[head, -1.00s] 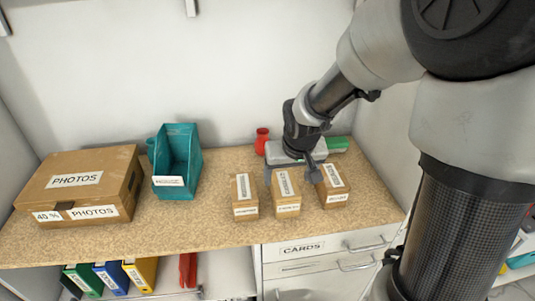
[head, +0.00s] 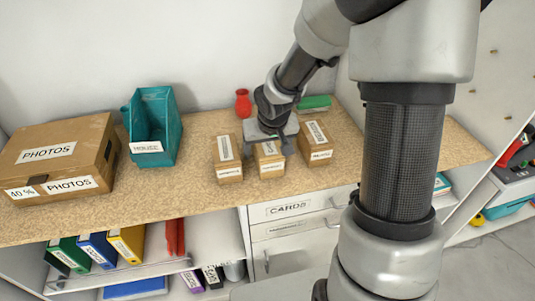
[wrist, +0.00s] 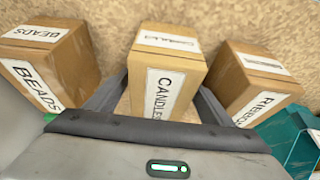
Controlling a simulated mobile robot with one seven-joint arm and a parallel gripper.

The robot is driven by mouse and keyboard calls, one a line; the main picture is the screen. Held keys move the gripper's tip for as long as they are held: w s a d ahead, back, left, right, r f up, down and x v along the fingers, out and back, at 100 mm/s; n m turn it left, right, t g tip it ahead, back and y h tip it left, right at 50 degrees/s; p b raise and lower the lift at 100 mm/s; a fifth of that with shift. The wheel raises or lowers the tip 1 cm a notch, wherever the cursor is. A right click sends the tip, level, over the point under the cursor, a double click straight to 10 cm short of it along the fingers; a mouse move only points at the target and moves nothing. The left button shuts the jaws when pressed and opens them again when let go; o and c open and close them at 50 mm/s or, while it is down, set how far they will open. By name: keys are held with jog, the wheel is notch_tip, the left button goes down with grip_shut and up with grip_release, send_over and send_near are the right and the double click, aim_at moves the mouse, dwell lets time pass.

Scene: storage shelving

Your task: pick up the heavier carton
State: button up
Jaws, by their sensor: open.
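Three small brown cartons stand in a row on the counter. The middle one, labelled CANDLES (head: 270,163), also shows in the wrist view (wrist: 165,75). The RIBBON carton (head: 227,160) is at left in the head view and at right in the wrist view (wrist: 250,85). The BEADS carton (head: 315,143) is at right in the head view and at left in the wrist view (wrist: 62,62). No weight shows on them. My gripper (head: 268,142) is open at the CANDLES carton, a finger on either side; contact cannot be told. It also shows in the wrist view (wrist: 160,105).
A teal bin (head: 155,130) and a large PHOTOS box (head: 60,155) stand on the counter at left. A red vase (head: 243,103) and a green-topped item (head: 314,102) are behind the cartons. The neighbouring cartons stand close to my fingers. Drawers (head: 290,208) are below.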

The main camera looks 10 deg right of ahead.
jog(key=shift+f+b, duration=0.25)
jog(key=shift+b, duration=0.05)
jog(key=shift+c, duration=0.3)
